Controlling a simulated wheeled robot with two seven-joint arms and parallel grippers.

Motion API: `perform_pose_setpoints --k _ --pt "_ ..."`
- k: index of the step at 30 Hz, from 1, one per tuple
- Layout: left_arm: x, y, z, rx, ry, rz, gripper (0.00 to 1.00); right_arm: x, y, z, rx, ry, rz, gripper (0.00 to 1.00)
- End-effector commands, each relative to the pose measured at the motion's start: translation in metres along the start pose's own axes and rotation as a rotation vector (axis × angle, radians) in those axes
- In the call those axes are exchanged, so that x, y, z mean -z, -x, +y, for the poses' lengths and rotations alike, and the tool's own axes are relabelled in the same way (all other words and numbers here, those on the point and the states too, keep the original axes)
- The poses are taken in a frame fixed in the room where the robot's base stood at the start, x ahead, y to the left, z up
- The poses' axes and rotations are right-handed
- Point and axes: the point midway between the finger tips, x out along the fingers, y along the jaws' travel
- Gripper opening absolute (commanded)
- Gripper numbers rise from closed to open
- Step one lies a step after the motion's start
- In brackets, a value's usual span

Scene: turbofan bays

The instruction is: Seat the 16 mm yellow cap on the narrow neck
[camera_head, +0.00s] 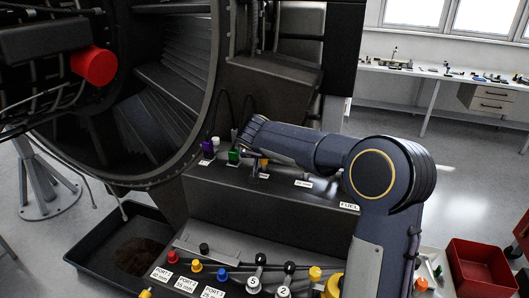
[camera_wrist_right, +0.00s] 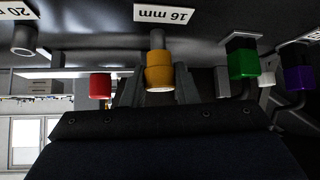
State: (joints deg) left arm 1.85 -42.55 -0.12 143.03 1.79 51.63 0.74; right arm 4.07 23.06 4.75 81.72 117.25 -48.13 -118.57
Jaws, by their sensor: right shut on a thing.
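The yellow cap (camera_wrist_right: 159,74) is between the two fingers of my right gripper (camera_wrist_right: 158,88) in the right wrist view. My right gripper is shut on it. The narrow neck (camera_wrist_right: 157,39), beside the 16 mm label (camera_wrist_right: 164,15), lines up with the cap. The cap appears to meet the neck's end; I cannot tell how far it is on. In the head view a little of the yellow cap (camera_head: 264,161) shows below my right wrist, at the panel (camera_head: 285,185), with the gripper mostly hidden. My left gripper is not in view.
A green cap (camera_wrist_right: 242,63) and a purple cap (camera_wrist_right: 298,78) sit on neighbouring necks. The 20 mm neck (camera_wrist_right: 24,38) is bare. Several coloured caps and black-handled items stand on the lower shelf. A red bin (camera_head: 480,265) is at right, a black tray (camera_head: 95,250) at left.

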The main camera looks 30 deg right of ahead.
Motion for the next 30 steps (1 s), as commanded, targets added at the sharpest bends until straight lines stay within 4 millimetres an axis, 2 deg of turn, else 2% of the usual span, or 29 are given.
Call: perform_pose_setpoints --k 21,30 --pt "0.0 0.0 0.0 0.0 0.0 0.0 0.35 -0.0047 -0.0043 0.0 -0.001 0.001 -0.002 0.06" --pt "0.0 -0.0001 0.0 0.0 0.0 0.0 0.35 0.0047 0.0041 0.0007 -0.001 -0.001 0.0 0.06"
